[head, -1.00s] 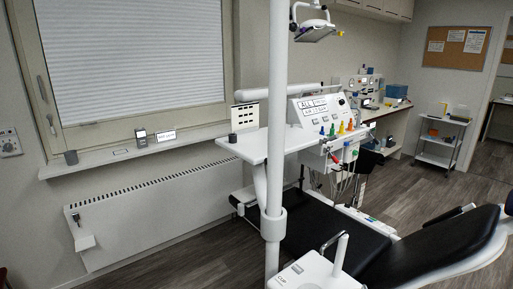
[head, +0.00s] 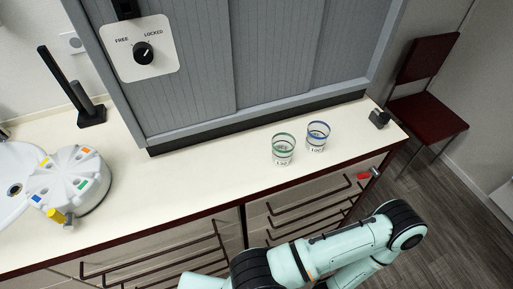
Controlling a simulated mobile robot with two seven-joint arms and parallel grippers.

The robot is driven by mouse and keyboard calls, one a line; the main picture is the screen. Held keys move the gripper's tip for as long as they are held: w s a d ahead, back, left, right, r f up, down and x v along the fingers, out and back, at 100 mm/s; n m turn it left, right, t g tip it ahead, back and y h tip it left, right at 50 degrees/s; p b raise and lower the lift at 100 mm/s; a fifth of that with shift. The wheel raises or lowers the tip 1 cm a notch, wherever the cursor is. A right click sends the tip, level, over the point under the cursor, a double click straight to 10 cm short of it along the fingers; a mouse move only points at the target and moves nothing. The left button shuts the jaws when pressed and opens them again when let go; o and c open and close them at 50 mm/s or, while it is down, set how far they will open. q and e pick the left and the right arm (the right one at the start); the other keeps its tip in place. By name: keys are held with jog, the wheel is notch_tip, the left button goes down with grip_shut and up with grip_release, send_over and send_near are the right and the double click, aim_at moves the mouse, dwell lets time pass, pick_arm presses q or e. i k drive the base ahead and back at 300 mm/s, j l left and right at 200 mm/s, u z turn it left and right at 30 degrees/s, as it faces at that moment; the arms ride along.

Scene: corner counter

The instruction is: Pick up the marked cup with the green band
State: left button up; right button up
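The cup with the green band (head: 283,150) is a clear cup with a dark green rim and a small printed label. It stands upright on the cream counter (head: 230,179), in front of the grey cabinet. A similar clear cup with a blue band (head: 317,136) stands just to its right, a small gap apart. One of my pale green arms reaches in at the bottom right, below the counter's front edge. Neither of my grippers shows in the head view.
A grey shuttered cabinet (head: 190,80) with a FREE/LOCKED knob (head: 143,52) rises behind the cups. A white round device (head: 75,187) sits at the left, near a black stand (head: 91,114). A small dark object (head: 379,118) is at the right end. Drawers with dark handles are below.

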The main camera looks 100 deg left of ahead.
aim_at(283, 143)
jog(key=u, duration=1.95)
jog(key=l+u, duration=0.15)
jog(key=u, duration=0.8)
jog(key=l+u, duration=0.1)
jog(key=u, duration=0.35)
jog(key=l+u, duration=0.1)
jog(key=u, duration=1.3)
jog(key=l+u, duration=0.1)
jog(key=u, duration=0.3)
jog(key=k+u, duration=0.1)
jog(key=u, duration=0.3)
jog(key=k+u, duration=0.1)
jog(key=u, duration=0.7)
jog(key=k+l+z, duration=0.15)
jog(key=k, duration=0.2)
